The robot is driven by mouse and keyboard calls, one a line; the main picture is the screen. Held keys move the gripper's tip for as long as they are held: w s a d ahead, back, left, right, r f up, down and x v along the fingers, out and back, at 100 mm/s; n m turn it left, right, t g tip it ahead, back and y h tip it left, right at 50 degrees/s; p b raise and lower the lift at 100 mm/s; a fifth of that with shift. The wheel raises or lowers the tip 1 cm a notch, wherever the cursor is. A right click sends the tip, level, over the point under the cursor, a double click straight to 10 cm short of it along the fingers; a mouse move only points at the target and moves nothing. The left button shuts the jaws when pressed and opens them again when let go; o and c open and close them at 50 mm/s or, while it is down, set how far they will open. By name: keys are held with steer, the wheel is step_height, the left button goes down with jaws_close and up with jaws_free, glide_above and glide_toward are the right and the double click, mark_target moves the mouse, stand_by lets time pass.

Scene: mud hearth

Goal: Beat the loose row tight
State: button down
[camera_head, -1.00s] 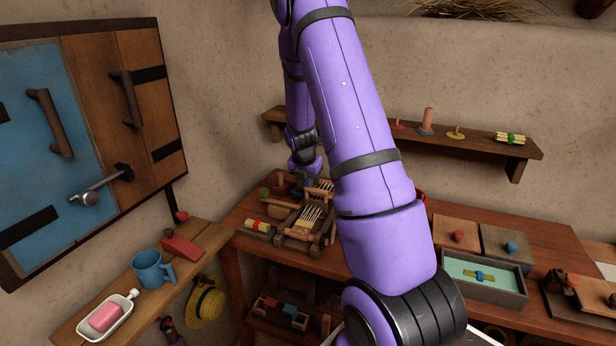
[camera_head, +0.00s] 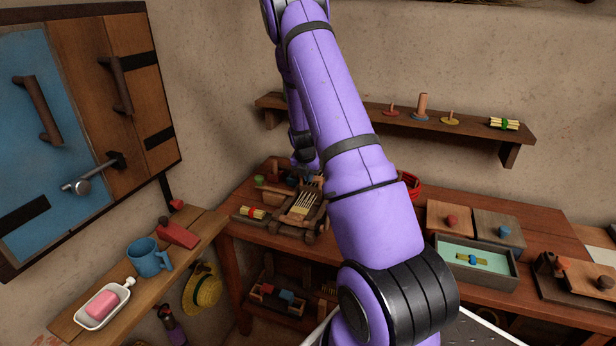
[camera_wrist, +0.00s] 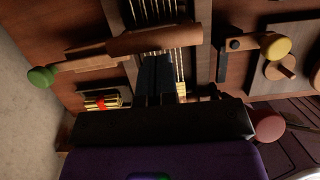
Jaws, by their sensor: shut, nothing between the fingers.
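A small wooden loom (camera_head: 300,208) with pale warp threads stands at the left end of the brown table, partly hidden by my arm. In the wrist view its threads (camera_wrist: 147,12) run up the picture, crossed by a round wooden bar (camera_wrist: 155,41). My gripper (camera_wrist: 159,60) is shut and empty, its dark fingertips close to the bar's near side over the threads. I cannot tell whether they touch the bar. The woven row itself cannot be made out. In the head view my gripper is too small and dark to tell its state.
A red-tied stick bundle (camera_head: 252,213) lies left of the loom; it also shows in the wrist view (camera_wrist: 103,103). Green (camera_wrist: 41,77) and yellow (camera_wrist: 275,47) knobs flank the loom. A blue mug (camera_head: 148,258) stands on the left shelf; a grey tray (camera_head: 475,262) is on the right.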

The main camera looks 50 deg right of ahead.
steer(key=shift+w+d, duration=0.2)
steer(key=shift+d, duration=0.35)
steer(key=shift+w+d, duration=0.2)
steer(key=shift+d, duration=0.3)
steer(key=shift+d, duration=0.1)
